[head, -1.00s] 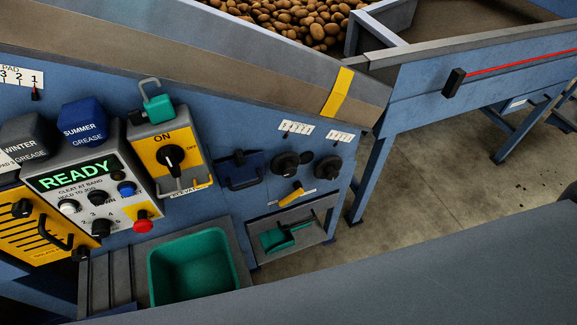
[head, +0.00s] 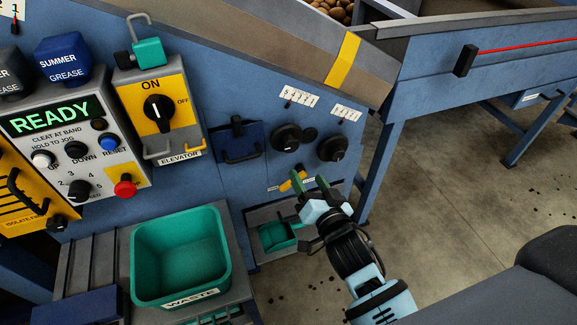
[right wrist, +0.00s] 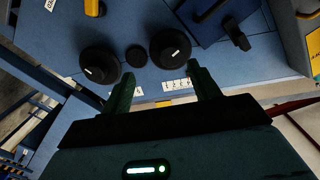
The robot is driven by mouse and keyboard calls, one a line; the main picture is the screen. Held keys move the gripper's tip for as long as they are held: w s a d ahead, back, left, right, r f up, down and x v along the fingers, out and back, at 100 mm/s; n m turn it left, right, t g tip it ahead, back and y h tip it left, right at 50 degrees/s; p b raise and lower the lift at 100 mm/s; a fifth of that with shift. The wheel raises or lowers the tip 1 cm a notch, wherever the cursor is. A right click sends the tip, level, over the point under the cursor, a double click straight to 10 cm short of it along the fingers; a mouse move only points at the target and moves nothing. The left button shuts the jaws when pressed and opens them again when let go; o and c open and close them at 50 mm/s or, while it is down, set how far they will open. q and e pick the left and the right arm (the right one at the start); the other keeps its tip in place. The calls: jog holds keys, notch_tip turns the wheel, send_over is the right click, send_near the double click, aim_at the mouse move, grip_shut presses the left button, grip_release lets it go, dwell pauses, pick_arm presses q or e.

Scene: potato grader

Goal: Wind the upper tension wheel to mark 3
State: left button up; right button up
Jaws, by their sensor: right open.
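Two black round wheels sit on the blue panel: a left wheel (head: 287,138) and a right wheel (head: 332,148). A white number scale (head: 299,96) is above the left one and another (head: 346,113) above the right one. I cannot tell which wheel is the upper tension wheel; the scale readings are too small to read. In the right wrist view, turned about upside down, the left wheel (right wrist: 170,48) and right wheel (right wrist: 100,65) show beyond the fingers. My right gripper (head: 309,190) is open and empty, below the wheels in the head view. My left gripper is out of view.
A small black knob (head: 310,133) is between the wheels. A yellow lever (head: 292,181) is below them, close to my gripper. A navy handled panel (head: 239,140) is to the left. A green waste bin (head: 180,258) stands lower left. Open floor lies to the right.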

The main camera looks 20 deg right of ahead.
aim_at(292, 147)
jog(key=shift+t, duration=0.3)
jog(key=shift+w+a+r, duration=0.15)
jog(key=shift+w+r, duration=0.15)
jog(key=shift+w, duration=1.25)
jog(key=shift+w+a+r, duration=0.1)
jog(key=shift+w+r, duration=0.25)
jog(key=shift+w, duration=1.15)
jog(key=shift+w+a+r, duration=0.15)
jog(key=shift+w+r, duration=0.15)
jog(key=shift+w, duration=1.25)
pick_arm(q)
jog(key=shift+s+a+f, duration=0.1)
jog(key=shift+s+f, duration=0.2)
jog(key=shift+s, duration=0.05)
pick_arm(e)
jog(key=c, duration=1)
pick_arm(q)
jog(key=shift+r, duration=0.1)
